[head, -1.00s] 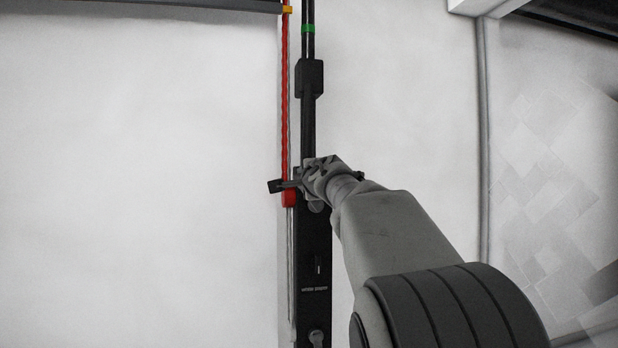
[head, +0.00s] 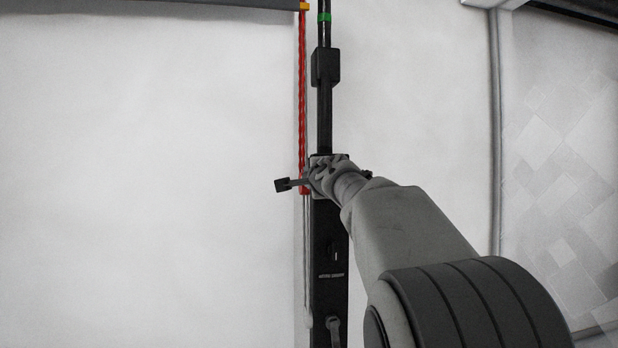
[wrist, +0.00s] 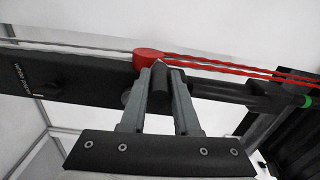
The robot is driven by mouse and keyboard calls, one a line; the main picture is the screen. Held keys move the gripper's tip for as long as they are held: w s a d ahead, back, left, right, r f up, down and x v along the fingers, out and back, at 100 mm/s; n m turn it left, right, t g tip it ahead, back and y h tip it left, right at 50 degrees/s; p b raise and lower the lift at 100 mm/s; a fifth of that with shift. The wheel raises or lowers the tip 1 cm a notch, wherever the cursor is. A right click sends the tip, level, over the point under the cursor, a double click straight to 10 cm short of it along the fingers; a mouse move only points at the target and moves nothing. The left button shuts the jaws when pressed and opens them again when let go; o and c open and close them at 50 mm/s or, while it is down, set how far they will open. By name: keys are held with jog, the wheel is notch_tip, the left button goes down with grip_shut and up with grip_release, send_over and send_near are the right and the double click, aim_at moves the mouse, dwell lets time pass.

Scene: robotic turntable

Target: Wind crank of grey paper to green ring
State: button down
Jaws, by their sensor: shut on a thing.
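My gripper (wrist: 160,88) is shut on a short dark knob (wrist: 162,75), which I take for the crank handle; my fingers hide part of it. It sits in front of the black upright bar (head: 330,250), beside a red round piece (wrist: 149,56) at the end of the red chain (head: 302,110). In the head view, my gripper (head: 328,178) covers most of this spot. The green ring (head: 324,17) is around the thin dark rod above, beyond a black block (head: 325,66). The ring also shows in the wrist view (wrist: 306,101). I cannot identify the grey paper for certain.
A dark grey roll edge (head: 150,3) crosses the top left, with a small orange piece (head: 304,6) at its end. The pale wall (head: 150,180) left of the bar is bare. A grey vertical pipe (head: 496,130) stands to the right.

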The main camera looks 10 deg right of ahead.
jog(key=shift+d+f, duration=0.15)
jog(key=shift+f, duration=0.05)
jog(key=c, duration=0.7)
grip_release()
jog(key=shift+d, duration=0.1)
jog(key=shift+o, duration=0.2)
jog(key=shift+r, duration=0.1)
jog(key=shift+s, duration=0.45)
jog(key=s+p, duration=0.2)
jog(key=s, duration=1.4)
jog(key=shift+s, duration=0.25)
